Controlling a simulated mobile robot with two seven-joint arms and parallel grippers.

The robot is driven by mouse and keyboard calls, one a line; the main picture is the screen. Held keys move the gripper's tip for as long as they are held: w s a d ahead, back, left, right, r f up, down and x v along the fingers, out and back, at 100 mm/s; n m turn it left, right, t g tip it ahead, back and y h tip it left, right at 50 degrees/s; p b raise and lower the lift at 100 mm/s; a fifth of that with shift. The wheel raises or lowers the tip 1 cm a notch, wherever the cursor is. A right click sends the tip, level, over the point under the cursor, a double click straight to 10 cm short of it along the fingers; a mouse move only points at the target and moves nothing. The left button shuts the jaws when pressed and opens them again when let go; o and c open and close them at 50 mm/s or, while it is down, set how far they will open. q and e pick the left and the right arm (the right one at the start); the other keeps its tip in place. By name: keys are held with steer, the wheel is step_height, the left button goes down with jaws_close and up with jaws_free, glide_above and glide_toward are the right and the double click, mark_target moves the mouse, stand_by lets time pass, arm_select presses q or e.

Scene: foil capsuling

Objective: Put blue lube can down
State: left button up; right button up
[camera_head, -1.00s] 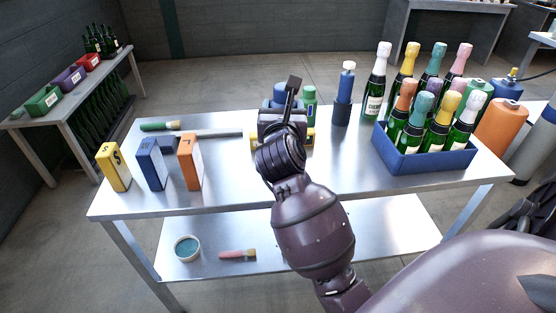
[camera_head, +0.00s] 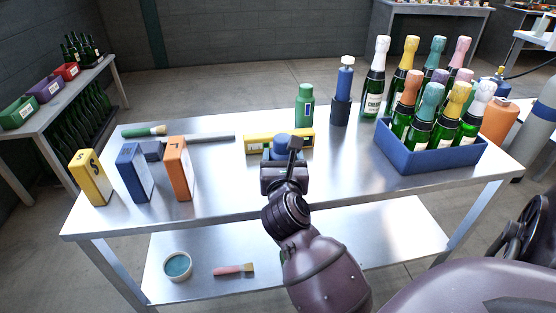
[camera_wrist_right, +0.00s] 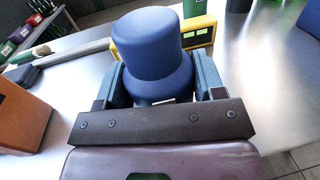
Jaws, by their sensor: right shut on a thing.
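The blue lube can (camera_wrist_right: 150,55) is between the fingers of my right gripper (camera_wrist_right: 155,85) in the right wrist view, upright with its rounded top showing. In the head view only the can's blue top (camera_head: 281,143) shows past my right gripper (camera_head: 284,158), over the near middle part of the metal table (camera_head: 225,195). The gripper is shut on the can. The can's base is hidden, so I cannot tell whether it touches the table. My left gripper is not in view.
A yellow level (camera_head: 256,144) lies just behind the can, with a green can (camera_head: 304,108) beyond it. Orange (camera_head: 178,170), blue (camera_head: 134,172) and yellow (camera_head: 89,178) boxes stand to the left. A blue crate (camera_head: 430,158) of bottles stands right. The table's front right is clear.

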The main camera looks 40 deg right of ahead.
steer(key=shift+r, duration=0.2)
steer(key=shift+f, duration=0.25)
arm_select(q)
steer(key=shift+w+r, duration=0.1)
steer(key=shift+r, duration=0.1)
arm_select(e)
steer(key=o, duration=1)
steer(key=shift+c, duration=0.2)
